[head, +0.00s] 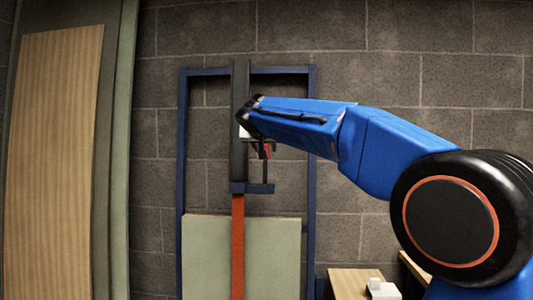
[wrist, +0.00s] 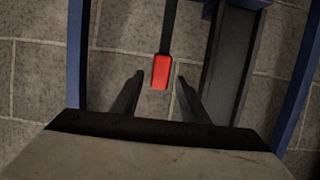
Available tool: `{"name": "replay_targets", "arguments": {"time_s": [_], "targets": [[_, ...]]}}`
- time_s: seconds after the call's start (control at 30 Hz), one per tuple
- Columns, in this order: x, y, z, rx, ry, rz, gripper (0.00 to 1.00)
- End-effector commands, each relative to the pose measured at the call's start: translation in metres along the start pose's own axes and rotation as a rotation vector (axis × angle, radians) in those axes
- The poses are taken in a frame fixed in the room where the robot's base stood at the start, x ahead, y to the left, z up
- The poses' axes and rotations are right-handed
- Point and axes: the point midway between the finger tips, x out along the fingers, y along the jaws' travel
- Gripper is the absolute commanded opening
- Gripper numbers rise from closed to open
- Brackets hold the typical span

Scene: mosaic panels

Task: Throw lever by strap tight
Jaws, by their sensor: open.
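The lever has a dark shaft (wrist: 169,28) and a red grip (wrist: 160,72). In the wrist view the grip appears in line with the gap between my fingertips, apart from both; its depth is hard to tell. My gripper (wrist: 159,77) is open and empty. In the head view my gripper (head: 264,152) hangs in front of the blue frame (head: 312,190), with a bit of red (head: 267,151) showing at it. The orange strap (head: 238,245) runs down from a blue bracket (head: 262,189) over a pale green panel (head: 272,245). My arm hides part of the mechanism.
A dark upright post (head: 239,120) stands within the frame, against a grey block wall (head: 420,50). Tall panels, one wood-faced (head: 50,150), lean at the left. A wooden surface (head: 347,280) with small pale blocks (head: 382,289) is at lower right.

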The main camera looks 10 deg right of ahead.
Motion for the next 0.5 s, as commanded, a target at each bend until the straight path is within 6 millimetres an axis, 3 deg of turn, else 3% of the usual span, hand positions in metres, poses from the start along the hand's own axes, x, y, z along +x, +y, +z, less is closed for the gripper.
{"name": "replay_targets", "arguments": {"time_s": [0.23,0.5], "targets": [[0.041,0.001,0.001,0.001,-0.002,0.002,0.41],[0.060,0.000,0.000,0.000,0.000,0.000,0.41]]}}
